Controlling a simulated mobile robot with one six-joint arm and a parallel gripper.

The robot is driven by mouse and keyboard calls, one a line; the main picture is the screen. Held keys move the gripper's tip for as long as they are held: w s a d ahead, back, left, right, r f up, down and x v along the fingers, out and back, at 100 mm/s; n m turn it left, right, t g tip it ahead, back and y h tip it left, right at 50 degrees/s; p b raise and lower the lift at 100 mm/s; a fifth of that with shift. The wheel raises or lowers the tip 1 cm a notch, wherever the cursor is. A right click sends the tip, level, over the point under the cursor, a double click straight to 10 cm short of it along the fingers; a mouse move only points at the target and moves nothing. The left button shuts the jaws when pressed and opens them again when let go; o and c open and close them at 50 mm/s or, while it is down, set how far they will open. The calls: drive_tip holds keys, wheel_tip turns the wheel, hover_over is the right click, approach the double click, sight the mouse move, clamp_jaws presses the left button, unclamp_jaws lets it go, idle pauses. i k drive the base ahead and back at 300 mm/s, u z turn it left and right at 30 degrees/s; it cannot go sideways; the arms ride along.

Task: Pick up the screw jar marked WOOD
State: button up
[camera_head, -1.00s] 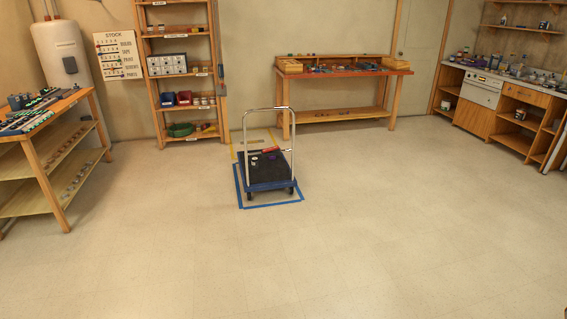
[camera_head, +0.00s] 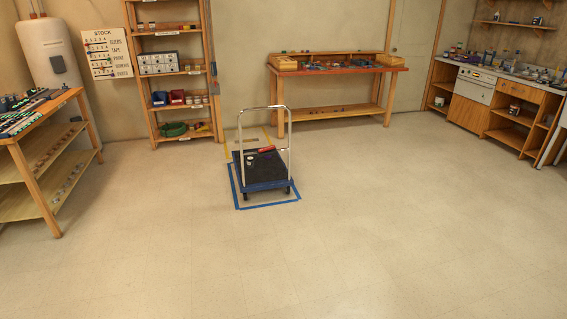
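The screw jar marked WOOD cannot be made out. Several small jars (camera_head: 196,100) stand on a lower level of the wooden shelf unit (camera_head: 148,75) at the back left, but their labels are too small to read. Small items also lie on the workbench and the kitchen counter, too small to tell apart. My gripper is not in view.
A platform cart (camera_head: 262,170) with a metal handle stands mid-room inside blue floor tape. A wooden table (camera_head: 50,150) is at left, a workbench (camera_head: 335,68) at the back wall, a counter (camera_head: 515,80) at right. The floor (camera_head: 300,260) in front is clear.

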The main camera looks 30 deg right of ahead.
sight(250, 161)
drive_tip(key=z, duration=0.6)
drive_tip(key=k, duration=0.95)
drive_tip(key=u, duration=0.05)
drive_tip(key=i, duration=0.85)
